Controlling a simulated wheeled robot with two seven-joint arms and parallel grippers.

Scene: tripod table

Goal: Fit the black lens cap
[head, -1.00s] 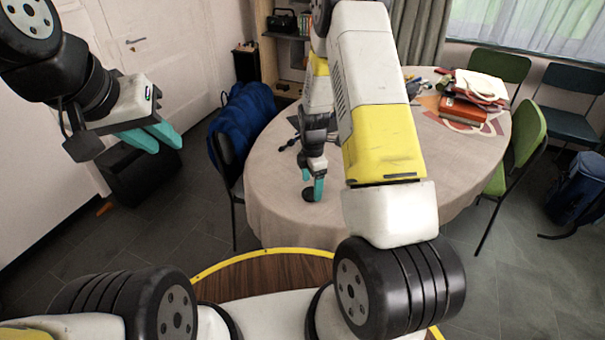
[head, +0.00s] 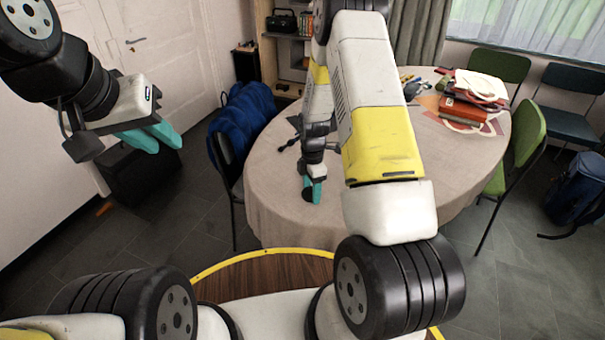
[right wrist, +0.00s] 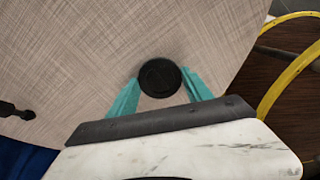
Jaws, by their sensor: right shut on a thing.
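The black lens cap (right wrist: 160,77) is a round dark disc between the teal fingers of my right gripper (right wrist: 161,90) in the right wrist view. In the head view the right gripper (head: 312,190) is low at the near left part of the table, shut on the cap (head: 307,195), which shows as a small dark patch beside the fingers. My left gripper (head: 158,137) hangs in the air at the left, away from the table; its two teal fingers show, with a gap that I cannot judge.
The round table (head: 275,205) has a beige cloth. A black tripod part (head: 288,145) lies near its left edge, partly hidden by my right arm. A red-orange book (head: 467,109) and bags lie at the back right. Chairs stand around, including a green one (head: 530,130).

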